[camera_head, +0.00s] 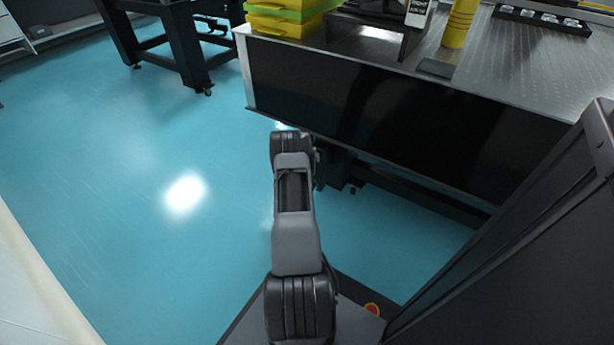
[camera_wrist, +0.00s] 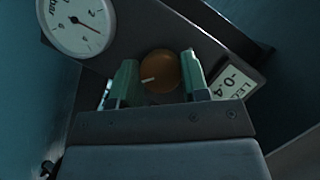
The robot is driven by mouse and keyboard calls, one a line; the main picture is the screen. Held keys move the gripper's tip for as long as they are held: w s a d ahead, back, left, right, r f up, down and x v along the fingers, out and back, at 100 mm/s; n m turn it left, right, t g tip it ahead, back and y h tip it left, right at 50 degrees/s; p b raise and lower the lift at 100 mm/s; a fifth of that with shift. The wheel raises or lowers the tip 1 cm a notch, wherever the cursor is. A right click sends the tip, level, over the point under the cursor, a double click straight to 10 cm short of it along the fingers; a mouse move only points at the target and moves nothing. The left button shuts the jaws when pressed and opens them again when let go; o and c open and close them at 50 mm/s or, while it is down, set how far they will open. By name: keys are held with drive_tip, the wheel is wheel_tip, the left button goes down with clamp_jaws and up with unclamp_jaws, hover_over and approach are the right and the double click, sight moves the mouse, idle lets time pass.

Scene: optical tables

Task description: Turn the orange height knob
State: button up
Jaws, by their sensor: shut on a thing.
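The orange height knob (camera_wrist: 160,71) is a round, brownish-orange disc with a short pale mark on its left side, in the upper middle of the wrist view. My gripper (camera_wrist: 159,76) has its two green fingers on either side of the knob, shut on it. The pale mark points to the left and slightly down. In the head view my arm reaches toward the underside of the table, and neither the knob nor my fingertips can be seen there.
A white round gauge (camera_wrist: 78,24) with a red needle is left of the knob. A pale label (camera_wrist: 232,84) reading "LEG" and "-0.4" is on the right. The optical table (camera_head: 520,60) bears yellow boxes (camera_head: 285,22) and a yellow cylinder (camera_head: 459,24). Blue floor (camera_head: 110,180) is clear at left.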

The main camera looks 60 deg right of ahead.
drive_tip(key=shift+f+m+t+b, duration=0.1)
drive_tip(key=shift+m+t+b, duration=0.4)
drive_tip(key=shift+m+b, duration=0.45)
drive_tip(key=shift+m+h, duration=0.25)
drive_tip(key=shift+h, duration=0.05)
drive_tip(key=o, duration=0.9)
drive_tip(key=p+v, duration=0.5)
drive_tip(key=v, duration=0.9)
drive_tip(key=shift+s+d, duration=0.1)
